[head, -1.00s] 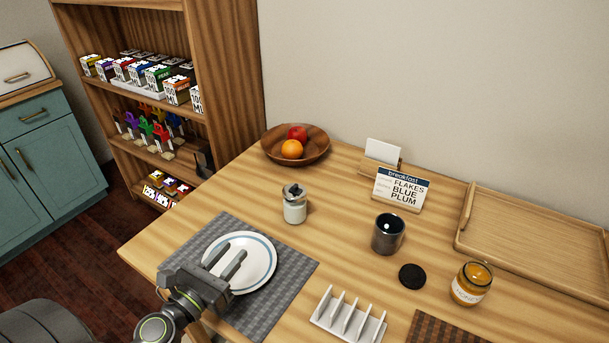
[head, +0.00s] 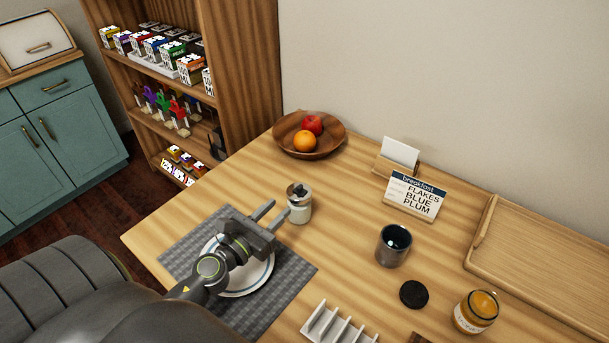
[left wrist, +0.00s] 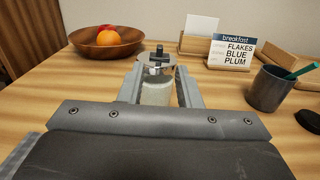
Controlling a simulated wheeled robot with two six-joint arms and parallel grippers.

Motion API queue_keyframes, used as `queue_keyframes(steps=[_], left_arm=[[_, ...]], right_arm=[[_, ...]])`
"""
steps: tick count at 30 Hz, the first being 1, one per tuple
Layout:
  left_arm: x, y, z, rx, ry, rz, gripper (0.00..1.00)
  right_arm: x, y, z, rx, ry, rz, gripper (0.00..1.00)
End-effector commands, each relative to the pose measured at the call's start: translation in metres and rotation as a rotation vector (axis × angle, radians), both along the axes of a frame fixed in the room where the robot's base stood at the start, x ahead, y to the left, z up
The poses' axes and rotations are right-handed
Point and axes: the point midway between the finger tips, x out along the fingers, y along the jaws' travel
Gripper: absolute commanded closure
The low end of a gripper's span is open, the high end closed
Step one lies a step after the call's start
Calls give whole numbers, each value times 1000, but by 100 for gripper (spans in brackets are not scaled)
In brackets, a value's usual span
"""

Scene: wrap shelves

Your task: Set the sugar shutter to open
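The sugar jar (head: 299,206), a small glass jar with pale contents and a metal lid with a dark tab on top, stands upright on the table. In the left wrist view the jar (left wrist: 156,92) shows between my two fingers, with its lid above them; its lower part is hidden by my gripper. My left gripper (head: 279,208) is open, its fingertips pointing at the jar's near side. Whether the fingers touch the glass I cannot tell. Whether the lid's shutter is open or shut is too small to tell. My right gripper is not in view.
A fruit bowl (head: 309,148) stands behind the jar. A dark cup (head: 393,247), a black disc (head: 413,294), a honey jar (head: 475,312), a breakfast sign (head: 415,197) and a wooden tray (head: 545,262) lie to the right. A plate (head: 262,281) is under my left arm.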

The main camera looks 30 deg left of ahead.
Motion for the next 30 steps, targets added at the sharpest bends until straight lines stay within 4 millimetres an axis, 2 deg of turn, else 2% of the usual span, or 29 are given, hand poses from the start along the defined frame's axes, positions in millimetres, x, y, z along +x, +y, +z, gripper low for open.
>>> queue_keyframes(steps=[1,5,9,15,21,30], left_arm=[[10,-1,4,-1,-2,0,69],[35,-2,4,-2,-2,1,69],[61,-4,3,-2,-2,0,69],[94,-6,1,-1,-1,-1,69],[113,-6,0,0,-1,0,69],[117,-6,-1,0,1,0,69]], right_arm=[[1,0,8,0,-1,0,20],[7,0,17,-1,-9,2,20],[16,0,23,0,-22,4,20],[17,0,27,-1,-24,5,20],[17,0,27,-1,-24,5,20],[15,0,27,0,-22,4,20]])
